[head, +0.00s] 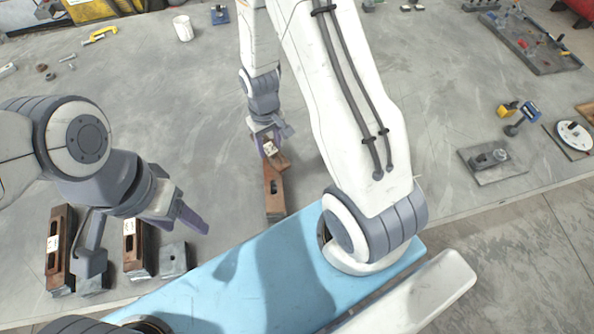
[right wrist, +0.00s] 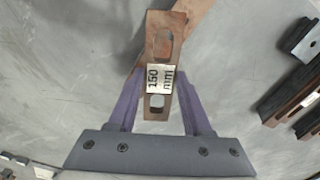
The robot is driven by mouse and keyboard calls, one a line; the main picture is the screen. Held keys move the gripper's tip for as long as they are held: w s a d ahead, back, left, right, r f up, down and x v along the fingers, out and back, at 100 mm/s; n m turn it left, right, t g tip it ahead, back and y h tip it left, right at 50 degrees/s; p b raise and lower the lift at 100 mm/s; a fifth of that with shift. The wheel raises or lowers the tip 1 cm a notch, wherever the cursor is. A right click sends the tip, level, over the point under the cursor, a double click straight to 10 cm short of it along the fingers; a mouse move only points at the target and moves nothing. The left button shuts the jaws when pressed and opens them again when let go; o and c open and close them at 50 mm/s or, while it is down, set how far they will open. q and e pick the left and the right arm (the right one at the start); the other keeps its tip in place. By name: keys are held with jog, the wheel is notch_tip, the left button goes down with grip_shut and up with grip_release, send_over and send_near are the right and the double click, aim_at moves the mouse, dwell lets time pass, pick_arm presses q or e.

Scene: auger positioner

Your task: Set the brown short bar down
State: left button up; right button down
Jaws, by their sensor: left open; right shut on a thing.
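The brown short bar (right wrist: 165,35) carries a white "150 mm" label and has slots. My right gripper (right wrist: 160,95) is shut on it near the label. In the head view this gripper (head: 268,137) is beyond the blue base, and the short bar (head: 279,163) slants below its jaws. Another brown slotted bar (head: 274,198) is directly under or behind the short bar; I cannot tell whether they touch. My left gripper (head: 142,238) is open and empty, its fingers spread above the bars at the left.
A dark slotted bar (head: 59,240), a brown labelled bar (head: 135,262) and a grey block (head: 173,260) stand at the left front. A grey tray (head: 530,42) is far right. The table's middle left is clear.

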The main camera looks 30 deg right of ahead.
jog(key=w+d+n+b, duration=0.3)
jog(key=n+b, duration=0.1)
jog(key=n, duration=0.7)
jog(key=w+d+n+b, duration=0.2)
jog(key=w+n+b, duration=0.2)
jog(key=n, duration=1.5)
send_over(273, 176)
notch_tip(273, 176, down, 6)
notch_tip(273, 176, down, 4)
jog(key=shift+r, duration=0.15)
jog(key=shift+f, duration=0.2)
